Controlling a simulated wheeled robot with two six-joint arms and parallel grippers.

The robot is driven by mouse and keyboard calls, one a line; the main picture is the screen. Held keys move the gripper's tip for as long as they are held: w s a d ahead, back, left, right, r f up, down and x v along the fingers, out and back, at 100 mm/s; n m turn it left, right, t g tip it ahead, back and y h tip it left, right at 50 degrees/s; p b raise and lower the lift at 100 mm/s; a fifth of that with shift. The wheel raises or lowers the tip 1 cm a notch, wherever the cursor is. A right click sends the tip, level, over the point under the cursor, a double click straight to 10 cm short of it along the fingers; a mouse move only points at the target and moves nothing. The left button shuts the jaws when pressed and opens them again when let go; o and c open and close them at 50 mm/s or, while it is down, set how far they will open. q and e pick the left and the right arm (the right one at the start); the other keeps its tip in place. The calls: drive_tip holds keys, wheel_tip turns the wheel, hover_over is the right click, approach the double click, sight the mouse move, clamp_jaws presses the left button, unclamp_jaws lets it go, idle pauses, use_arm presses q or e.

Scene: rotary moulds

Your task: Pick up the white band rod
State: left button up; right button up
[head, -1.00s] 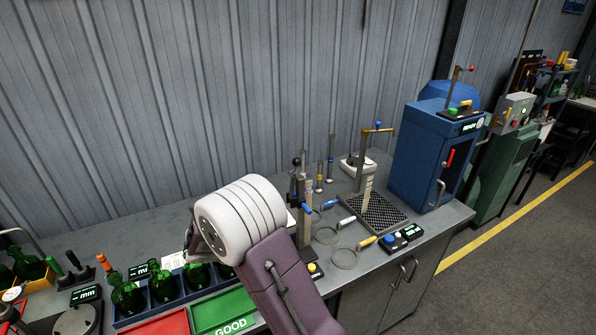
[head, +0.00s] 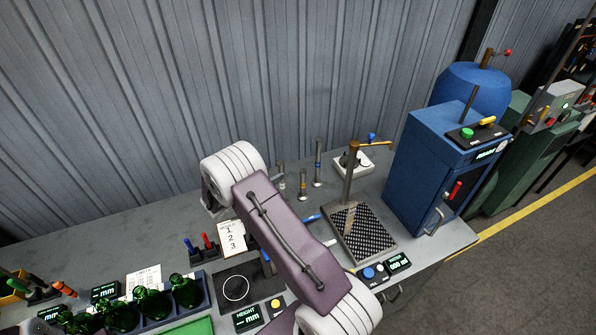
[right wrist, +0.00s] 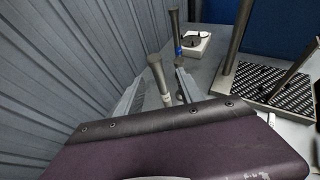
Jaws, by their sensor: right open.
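Several upright rods stand on the bench by the wall. The leftmost, which I take for the white band rod (head: 281,176), shows a pale lower part; its band is too small to read surely. It also shows in the right wrist view (right wrist: 157,72), as a grey-topped rod standing between the fingers. My right gripper (right wrist: 157,92) is open around this rod, with a pale finger on each side and no visible grip. In the head view my own arm mostly hides this gripper. A blue band rod (head: 318,160) and another rod (head: 303,184) stand just right. My left gripper is out of view.
A stand with a patterned plate (head: 362,238) and a white-based device (head: 352,163) stand to the right, then a blue cabinet (head: 432,160). Green bottles (head: 185,291) in a rack are front left. The corrugated wall (head: 150,110) is close behind the rods.

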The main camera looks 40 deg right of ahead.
sight(280, 169)
drive_tip(key=p+x, duration=0.2)
drive_tip(key=x, duration=0.1)
drive_tip(key=shift+w+d+r+p, duration=0.15)
drive_tip(key=shift+p, duration=0.2)
drive_tip(key=p+x, duration=0.2)
drive_tip(key=x, duration=0.1)
drive_tip(key=shift+w+d+f, duration=0.2)
drive_tip(key=shift+w+f, duration=0.05)
drive_tip(key=shift+d+f, duration=0.1)
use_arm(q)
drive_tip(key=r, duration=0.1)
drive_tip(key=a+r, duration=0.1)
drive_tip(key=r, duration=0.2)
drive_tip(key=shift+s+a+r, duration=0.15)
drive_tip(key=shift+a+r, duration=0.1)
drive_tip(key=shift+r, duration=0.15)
use_arm(e)
drive_tip(key=shift+w+f, duration=0.1)
drive_tip(key=shift+f, duration=0.05)
drive_tip(key=shift+d, duration=0.1)
drive_tip(key=c, duration=0.3)
clamp_jaws()
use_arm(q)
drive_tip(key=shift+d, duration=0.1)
